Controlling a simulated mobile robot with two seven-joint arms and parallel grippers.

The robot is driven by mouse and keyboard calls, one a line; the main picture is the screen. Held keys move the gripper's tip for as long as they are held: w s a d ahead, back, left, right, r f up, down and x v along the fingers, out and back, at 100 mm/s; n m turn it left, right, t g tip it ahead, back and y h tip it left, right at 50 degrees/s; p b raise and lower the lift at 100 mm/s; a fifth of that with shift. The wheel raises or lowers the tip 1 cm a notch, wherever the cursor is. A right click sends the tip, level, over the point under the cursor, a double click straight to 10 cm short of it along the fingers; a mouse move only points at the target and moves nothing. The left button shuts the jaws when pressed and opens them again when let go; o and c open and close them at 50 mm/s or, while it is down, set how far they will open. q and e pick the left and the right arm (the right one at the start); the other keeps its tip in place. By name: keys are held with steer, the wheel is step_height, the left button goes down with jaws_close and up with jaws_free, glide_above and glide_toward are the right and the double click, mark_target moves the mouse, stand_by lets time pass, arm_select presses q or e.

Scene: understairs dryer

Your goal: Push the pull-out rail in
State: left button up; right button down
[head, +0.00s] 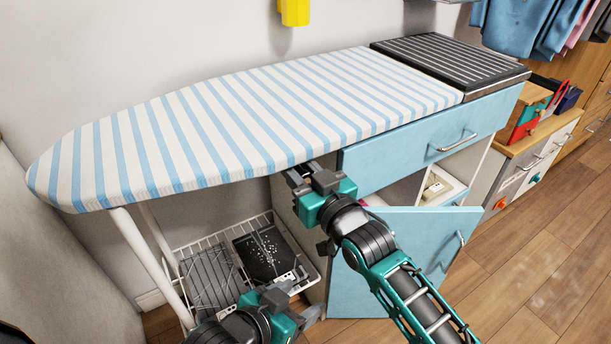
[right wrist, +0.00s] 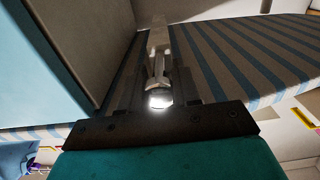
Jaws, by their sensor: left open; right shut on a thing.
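The pull-out rail (right wrist: 158,75) shows in the right wrist view as a bright metal rod with a rounded shiny end, against the underside of the striped ironing board (head: 250,125). My right gripper (head: 299,174) is shut on the rail, below the board's near edge at the left side of the blue cabinet; its fingers are dark in the right wrist view (right wrist: 159,98). In the head view the rail is hidden by the gripper and board. My left gripper (head: 297,297) is open and empty, low in front of the wire basket (head: 205,240).
White board legs (head: 145,255) stand at the left. Wooden floor (head: 540,250) is free at the right.

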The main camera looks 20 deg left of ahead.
arm_select(q)
steer(key=shift+d, duration=0.1)
arm_select(e)
steer(key=shift+a+r, duration=0.1)
steer(key=shift+r, duration=0.1)
steer(key=c, duration=1.2)
jaws_free()
steer(key=shift+c, duration=0.2)
steer(key=o, duration=0.4)
steer(key=shift+w+a+f, duration=0.1)
arm_select(q)
steer(key=shift+f, duration=0.15)
arm_select(e)
steer(key=shift+s+d, duration=0.2)
steer(key=shift+d, duration=0.15)
arm_select(q)
steer(key=shift+s+a+r+y+p, duration=0.15)
steer(key=shift+a+r+p, duration=0.3)
steer(key=shift+p, duration=0.55)
steer(key=shift+s+a+r+y+p, duration=0.15)
steer(key=shift+a+r+p, duration=0.2)
steer(key=shift+p, duration=0.6)
arm_select(e)
steer(key=v, duration=1.2)
steer(key=shift+d+f, duration=0.1)
steer(key=shift+d, duration=0.05)
